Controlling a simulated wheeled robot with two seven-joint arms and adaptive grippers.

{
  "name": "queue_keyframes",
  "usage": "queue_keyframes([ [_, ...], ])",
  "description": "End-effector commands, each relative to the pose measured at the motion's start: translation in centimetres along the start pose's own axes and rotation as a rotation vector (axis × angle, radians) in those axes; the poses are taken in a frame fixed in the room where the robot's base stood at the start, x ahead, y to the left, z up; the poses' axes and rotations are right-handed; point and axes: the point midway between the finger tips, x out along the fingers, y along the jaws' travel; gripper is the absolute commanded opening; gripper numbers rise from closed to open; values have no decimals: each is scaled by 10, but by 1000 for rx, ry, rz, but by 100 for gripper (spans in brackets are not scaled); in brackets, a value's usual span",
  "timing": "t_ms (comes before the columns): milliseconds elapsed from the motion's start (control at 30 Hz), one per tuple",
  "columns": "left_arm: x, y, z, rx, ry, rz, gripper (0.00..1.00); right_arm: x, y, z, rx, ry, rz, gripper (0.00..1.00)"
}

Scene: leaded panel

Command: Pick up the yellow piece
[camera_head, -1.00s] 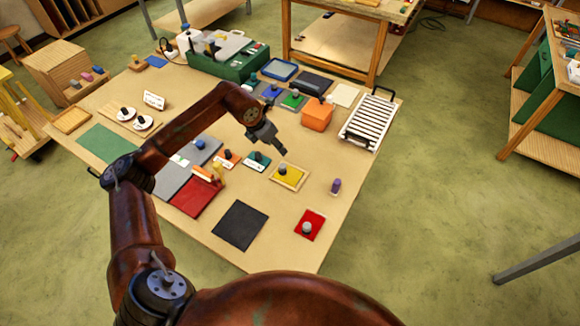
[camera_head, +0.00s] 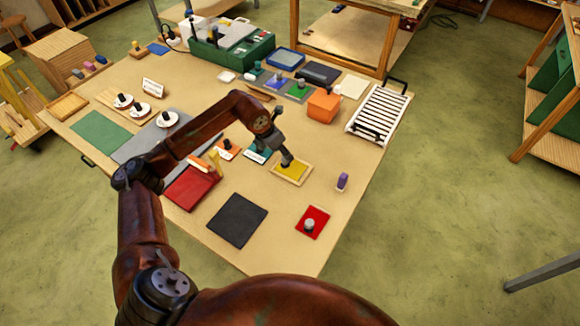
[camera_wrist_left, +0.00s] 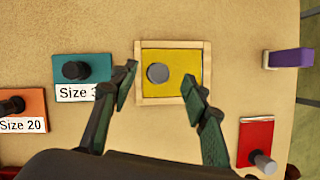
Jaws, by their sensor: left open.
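The yellow piece (camera_wrist_left: 180,66) is a flat square with a grey round knob, lying in a light wooden frame on the table. In the head view the yellow piece (camera_head: 291,171) is partly hidden by my left gripper (camera_head: 286,160), which hangs over it. In the left wrist view my left gripper (camera_wrist_left: 158,82) is open. Its two fingers stand on either side of the knob, the knob a little beyond the fingertips. Nothing is between the fingers. I cannot tell how high the fingertips are above the piece. My right gripper is not in view.
A teal piece (camera_wrist_left: 92,68) with a knob and size label lies left of the frame. A red piece (camera_head: 312,222) and a purple block (camera_head: 342,181) lie to the right. An orange box (camera_head: 323,105) and a slatted rack (camera_head: 378,114) stand behind.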

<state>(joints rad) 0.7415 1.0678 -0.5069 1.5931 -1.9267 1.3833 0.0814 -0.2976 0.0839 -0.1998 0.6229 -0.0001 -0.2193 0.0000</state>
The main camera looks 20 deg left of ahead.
Motion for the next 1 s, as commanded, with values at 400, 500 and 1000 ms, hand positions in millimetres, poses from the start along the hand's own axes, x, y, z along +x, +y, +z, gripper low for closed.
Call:
queue_keyframes([
  [400, 50, 0, -3, 0, 1, -1, 43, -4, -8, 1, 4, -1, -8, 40],
  [500, 52, 0, -3, 2, 0, 0, 43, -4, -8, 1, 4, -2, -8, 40],
  [1000, 52, 0, -3, 2, 0, 0, 17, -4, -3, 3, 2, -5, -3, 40],
])
